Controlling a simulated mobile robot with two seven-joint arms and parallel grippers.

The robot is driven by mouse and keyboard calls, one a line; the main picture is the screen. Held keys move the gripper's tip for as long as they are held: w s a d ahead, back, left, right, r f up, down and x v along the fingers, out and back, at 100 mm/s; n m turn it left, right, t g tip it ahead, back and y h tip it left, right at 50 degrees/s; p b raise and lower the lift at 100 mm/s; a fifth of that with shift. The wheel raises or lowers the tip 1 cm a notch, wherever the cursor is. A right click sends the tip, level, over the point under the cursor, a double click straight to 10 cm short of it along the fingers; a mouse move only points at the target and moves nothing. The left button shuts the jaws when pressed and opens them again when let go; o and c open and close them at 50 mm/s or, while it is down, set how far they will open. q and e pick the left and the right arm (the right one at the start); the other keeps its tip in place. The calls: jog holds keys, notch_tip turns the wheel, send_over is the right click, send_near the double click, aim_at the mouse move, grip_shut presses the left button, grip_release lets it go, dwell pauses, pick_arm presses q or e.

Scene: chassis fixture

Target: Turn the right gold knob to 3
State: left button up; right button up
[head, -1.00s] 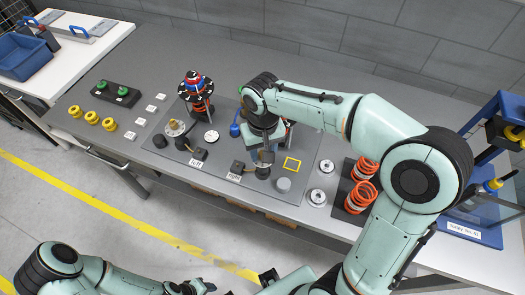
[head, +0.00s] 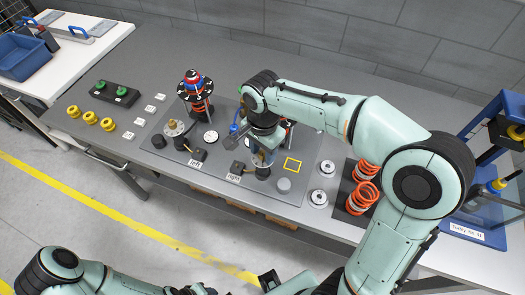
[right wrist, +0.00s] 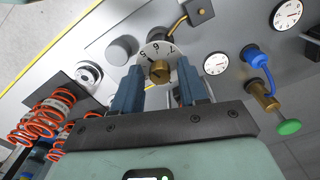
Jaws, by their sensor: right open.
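The right gold knob (right wrist: 160,72) sits on a white numbered dial (right wrist: 158,50) in the right wrist view. It is between the two blue fingers of my right gripper (right wrist: 157,84). Those fingers are open; I cannot tell whether either touches the knob. In the head view the right gripper (head: 261,152) is low over the board behind the "right" label (head: 234,178), and hides most of the dial. The knob's exact setting is not clear. The left gold knob (head: 174,126) stands apart to the left. My left gripper (head: 200,288) is at the bottom edge, partly cut off.
Orange springs (head: 362,196) and metal discs (head: 318,198) lie right of the board. A red-and-blue topped stand (head: 194,88) is behind it. A blue connector (right wrist: 254,56) is near the right gripper.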

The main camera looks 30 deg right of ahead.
jog(key=m, duration=0.4)
jog(key=shift+m, duration=0.4)
grip_shut()
jog(key=n, duration=0.3)
jog(key=shift+n, duration=0.4)
jog(key=n, duration=0.4)
jog(key=shift+p, duration=0.4)
jog(key=n, duration=0.3)
jog(key=shift+n, duration=0.4)
pick_arm(q)
jog(key=shift+w+r+p, duration=0.45)
jog(key=shift+w+r, duration=0.25)
jog(key=shift+r, duration=0.35)
pick_arm(e)
jog(key=n, duration=0.4)
grip_release()
